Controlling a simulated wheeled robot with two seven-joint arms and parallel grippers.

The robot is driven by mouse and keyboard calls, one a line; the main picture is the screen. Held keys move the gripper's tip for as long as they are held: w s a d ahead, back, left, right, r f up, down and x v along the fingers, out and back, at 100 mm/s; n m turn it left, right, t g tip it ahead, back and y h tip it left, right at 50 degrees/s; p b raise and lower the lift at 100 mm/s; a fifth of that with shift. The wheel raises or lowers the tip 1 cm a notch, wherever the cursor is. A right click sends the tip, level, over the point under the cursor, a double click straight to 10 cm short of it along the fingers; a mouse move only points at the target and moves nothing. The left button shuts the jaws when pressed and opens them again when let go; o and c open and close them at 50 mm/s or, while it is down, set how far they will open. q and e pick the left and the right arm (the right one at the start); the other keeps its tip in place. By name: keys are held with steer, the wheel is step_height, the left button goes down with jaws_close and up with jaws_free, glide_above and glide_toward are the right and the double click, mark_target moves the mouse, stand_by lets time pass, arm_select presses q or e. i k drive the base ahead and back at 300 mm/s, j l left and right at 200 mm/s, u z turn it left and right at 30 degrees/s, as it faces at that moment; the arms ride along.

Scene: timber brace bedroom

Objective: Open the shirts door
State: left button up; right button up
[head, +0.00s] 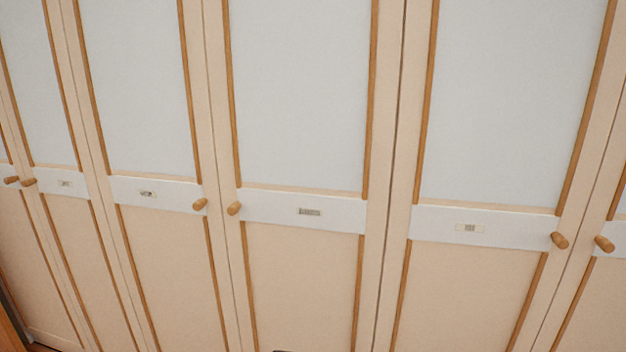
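A row of tall wardrobe doors fills the head view, all closed. Each has a white upper panel, a pale wood lower panel and a white middle band with a small label. The labels (309,212), (468,228), (148,194) and (66,184) are too small to read, so I cannot tell which door is the shirts door. Round wooden knobs (234,208), (200,204), (559,240) and (604,244) sit at the door edges, mostly in facing pairs. Neither gripper is in view.
More knobs (28,182) and (11,180) show at the far left. A strip of brown wood (12,325) shows at the lower left corner. A small dark shape touches the bottom edge near the middle; I cannot tell what it is.

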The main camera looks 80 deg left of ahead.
mark_target(140, 68)
steer(key=u, duration=3.65)
